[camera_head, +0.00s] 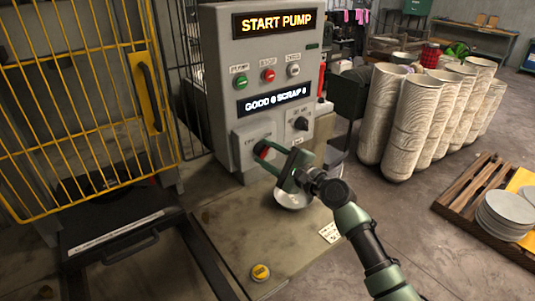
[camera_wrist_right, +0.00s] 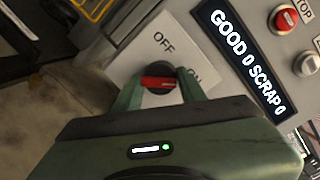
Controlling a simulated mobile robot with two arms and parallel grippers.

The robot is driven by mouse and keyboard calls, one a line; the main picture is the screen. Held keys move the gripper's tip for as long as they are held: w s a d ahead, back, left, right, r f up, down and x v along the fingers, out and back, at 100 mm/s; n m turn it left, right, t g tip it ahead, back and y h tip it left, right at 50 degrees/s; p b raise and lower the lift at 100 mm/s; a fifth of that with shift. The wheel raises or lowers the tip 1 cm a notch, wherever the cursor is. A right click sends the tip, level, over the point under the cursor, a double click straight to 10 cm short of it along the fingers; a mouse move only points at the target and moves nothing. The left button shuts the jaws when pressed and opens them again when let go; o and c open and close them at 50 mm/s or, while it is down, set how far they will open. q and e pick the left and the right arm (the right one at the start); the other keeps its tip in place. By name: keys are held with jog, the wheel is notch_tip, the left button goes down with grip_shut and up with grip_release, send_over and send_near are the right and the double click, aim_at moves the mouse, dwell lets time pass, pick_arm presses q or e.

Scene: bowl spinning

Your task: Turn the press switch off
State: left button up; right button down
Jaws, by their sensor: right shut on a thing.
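The press switch is a rotary knob with a red handle (camera_head: 261,149) on a pale plate (camera_head: 246,140), low on the front of the grey control panel. In the right wrist view its red handle (camera_wrist_right: 158,82) lies between my fingers, on a dark round base. The words OFF and ON are printed on the plate (camera_wrist_right: 150,50) beside it. My right gripper (camera_head: 268,161) reaches in from the right and is shut on the red handle; its body hides part of the plate. My left gripper is not in view.
The panel's upper display (camera_head: 275,22) reads START PUMP. Below are green (camera_head: 240,82) and red (camera_head: 268,76) buttons and a black knob (camera_head: 301,123). A white bowl (camera_head: 293,198) sits under my right gripper. A yellow cage door (camera_head: 80,100) stands left; stacked bowls (camera_head: 410,120) stand right.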

jog(key=shift+r, duration=0.1)
jog(key=n, duration=0.4)
jog(key=shift+r+n+b, duration=0.1)
jog(key=shift+n+b, duration=0.3)
jog(key=n+h, duration=0.1)
jog(key=n, duration=0.3)
jog(key=shift+r, duration=0.1)
jog(key=n, duration=0.4)
jog(key=shift+h, duration=0.4)
jog(key=shift+s+a+n+h, duration=0.1)
jog(key=shift+n+h, duration=0.2)
jog(key=shift+n, duration=1.4)
jog(key=c, duration=0.9)
grip_release()
